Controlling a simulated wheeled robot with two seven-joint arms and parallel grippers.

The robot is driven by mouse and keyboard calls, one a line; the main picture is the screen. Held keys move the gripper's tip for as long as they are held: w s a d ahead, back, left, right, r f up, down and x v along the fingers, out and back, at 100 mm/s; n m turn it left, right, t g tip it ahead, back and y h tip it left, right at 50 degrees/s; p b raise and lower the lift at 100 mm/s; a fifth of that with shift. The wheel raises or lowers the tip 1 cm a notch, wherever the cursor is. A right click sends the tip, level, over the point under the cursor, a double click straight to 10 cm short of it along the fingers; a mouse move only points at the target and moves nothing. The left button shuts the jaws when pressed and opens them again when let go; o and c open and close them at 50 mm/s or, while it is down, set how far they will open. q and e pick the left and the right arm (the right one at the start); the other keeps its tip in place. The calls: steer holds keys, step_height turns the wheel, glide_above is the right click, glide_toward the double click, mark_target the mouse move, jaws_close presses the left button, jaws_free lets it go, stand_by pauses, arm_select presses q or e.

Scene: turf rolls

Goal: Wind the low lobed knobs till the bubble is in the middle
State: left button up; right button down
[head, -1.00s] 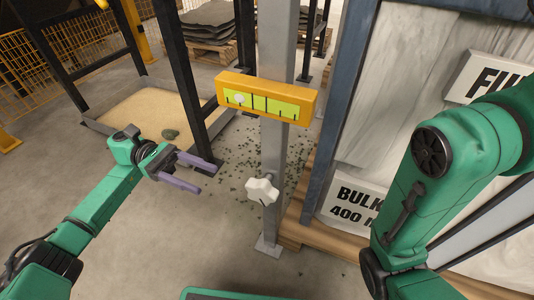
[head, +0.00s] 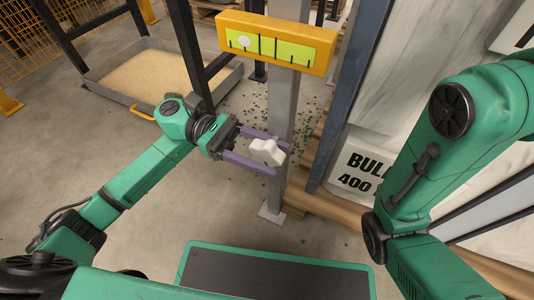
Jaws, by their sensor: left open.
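A yellow level (head: 318,48) with a green vial is fixed across a grey post (head: 279,115). Its pale round bubble (head: 245,40) sits near the left end of the vial, away from the middle. A white lobed knob (head: 267,152) is low on the post. My left gripper (head: 266,154) is open, its two purple fingers above and below the knob. I cannot tell whether they touch it. My right arm (head: 450,170) shows at the right, but its gripper is out of view. Only one knob is in view.
A sand-filled tray (head: 98,88) lies at the back left beside black frame posts. Dark crumbs litter the floor behind the post. The floor at left is bare.

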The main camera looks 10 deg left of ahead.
arm_select(q)
jaws_close()
steer(key=shift+y, duration=0.5)
steer(key=shift+a+r+t+y+p, duration=0.1)
steer(key=shift+t+y+p, duration=0.2)
steer(key=shift+y, duration=0.2)
steer(key=t+y+p, duration=0.1)
steer(key=y+p, duration=0.1)
steer(key=y, duration=0.1)
steer(key=shift+t+y+p, duration=0.3)
steer(key=shift+y+p, duration=0.2)
steer(key=shift+y, duration=0.4)
